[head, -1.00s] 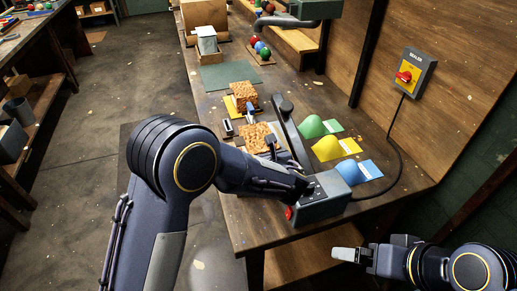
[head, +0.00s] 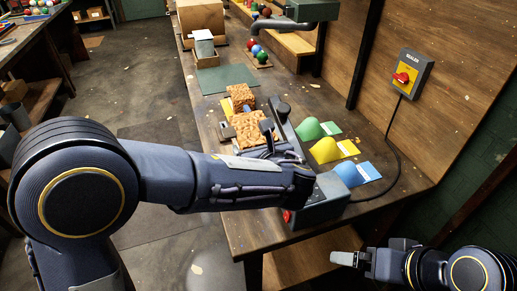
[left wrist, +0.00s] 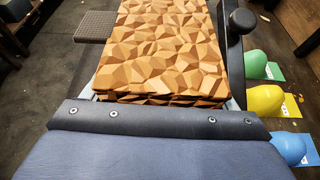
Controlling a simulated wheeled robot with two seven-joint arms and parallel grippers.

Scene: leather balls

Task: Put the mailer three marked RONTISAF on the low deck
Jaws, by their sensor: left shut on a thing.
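A flat orange-brown packet with a faceted pattern (head: 243,132) is at my left gripper (head: 268,140), above the near part of the workbench. It fills the upper middle of the left wrist view (left wrist: 165,50), its near end at the dark bar of my gripper. My left gripper is shut on it; its fingertips are largely hidden. No RONTISAF lettering can be read. A second brown patterned packet (head: 241,95) stands just behind. A wooden lower shelf (head: 300,264) shows under the bench's near end. My right gripper (head: 372,256) is off the bench's near right corner, apart from everything.
A grey sealer (head: 320,203) with a raised dark arm (head: 286,125) stands close right of the packet. Green (head: 310,129), yellow (head: 325,150) and blue (head: 350,174) mounds lie beyond it. A green mat (head: 222,80) is farther back. A cable hangs from the wall switch (head: 404,77).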

